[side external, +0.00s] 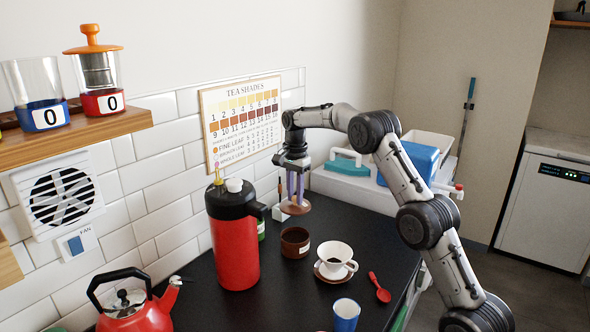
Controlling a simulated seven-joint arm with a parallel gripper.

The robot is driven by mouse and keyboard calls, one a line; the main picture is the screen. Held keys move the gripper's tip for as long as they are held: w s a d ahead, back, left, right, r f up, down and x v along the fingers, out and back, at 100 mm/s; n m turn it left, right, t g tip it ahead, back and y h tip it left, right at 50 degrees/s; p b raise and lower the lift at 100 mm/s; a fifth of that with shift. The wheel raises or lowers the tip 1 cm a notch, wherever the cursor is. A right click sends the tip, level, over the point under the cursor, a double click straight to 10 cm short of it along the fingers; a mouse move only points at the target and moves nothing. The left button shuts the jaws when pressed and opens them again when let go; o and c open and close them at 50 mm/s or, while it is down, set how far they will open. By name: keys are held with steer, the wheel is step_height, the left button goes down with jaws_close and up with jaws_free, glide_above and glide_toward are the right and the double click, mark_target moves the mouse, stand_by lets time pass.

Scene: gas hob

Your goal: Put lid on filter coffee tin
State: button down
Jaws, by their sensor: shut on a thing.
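My gripper (293,195) has purple fingers and is shut on a round brown lid (297,209). It holds the lid roughly level, above the counter and apart from the tin. An open brown tin (295,246) with a small pale label stands upright on the black counter, just below the lid in the picture. The label is too small to read, and I cannot tell how exactly the lid lines up over the tin.
A tall red flask (234,250) stands left of the tin, partly hiding a green container (261,229). A white cup (334,258) on a saucer, a red spoon (379,288) and a blue cup (346,315) are in front. A red kettle (138,312) stands front left.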

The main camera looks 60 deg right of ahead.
mark_target(295, 196)
step_height(295, 196, down, 9)
stand_by(0.8)
steer(key=shift+f, duration=0.45)
stand_by(1.0)
steer(key=c, duration=0.6)
jaws_free()
step_height(295, 196, up, 14)
steer(key=shift+f, duration=0.1)
